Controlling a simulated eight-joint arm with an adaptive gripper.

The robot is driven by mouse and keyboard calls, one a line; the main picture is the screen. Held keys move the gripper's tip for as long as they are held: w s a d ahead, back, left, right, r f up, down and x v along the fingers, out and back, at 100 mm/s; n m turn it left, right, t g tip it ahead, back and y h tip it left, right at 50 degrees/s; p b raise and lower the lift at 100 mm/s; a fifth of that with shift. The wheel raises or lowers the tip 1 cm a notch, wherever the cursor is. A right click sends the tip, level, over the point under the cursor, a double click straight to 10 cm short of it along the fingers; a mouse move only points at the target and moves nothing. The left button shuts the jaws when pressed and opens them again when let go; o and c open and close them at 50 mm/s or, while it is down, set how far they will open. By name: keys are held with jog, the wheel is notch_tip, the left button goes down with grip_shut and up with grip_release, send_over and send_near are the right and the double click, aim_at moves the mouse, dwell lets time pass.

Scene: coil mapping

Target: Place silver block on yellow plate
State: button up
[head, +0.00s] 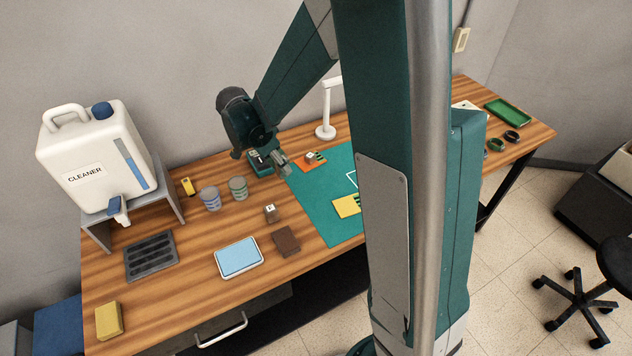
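A yellow plate (345,207) lies on the teal mat (320,213), partly hidden on its right by my arm. A small block with a white top marking (270,212) stands on the wood left of the mat; its sides look grey-brown, and I cannot tell for sure whether it is the silver block. Another small block (309,157) sits on an orange plate (304,166) at the mat's far left corner. My gripper (284,168) hangs beside the orange plate, beyond the grey-brown block. Its fingers are too small to tell whether they are open or hold anything.
A brown block (286,241), a blue-topped box (239,257) and two striped cups (210,198) are on the wooden table (190,295). A white cleaner jug (95,160) stands on a grey stand at left. A white lamp (326,130) stands behind the mat.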

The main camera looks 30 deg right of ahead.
jog(key=s+d, duration=0.7)
jog(key=d, duration=0.3)
jog(key=m, duration=0.1)
send_over(355, 202)
jog(key=a, duration=0.2)
jog(key=shift+d+r+b, duration=0.1)
jog(key=shift+r+b, duration=0.3)
jog(key=shift+r, duration=0.05)
jog(key=shift+f+b, duration=0.4)
jog(key=shift+f, duration=2.55)
jog(key=shift+f+b, duration=0.35)
jog(key=shift+f, duration=1.7)
jog(key=shift+f, duration=0.2)
jog(key=o, duration=1)
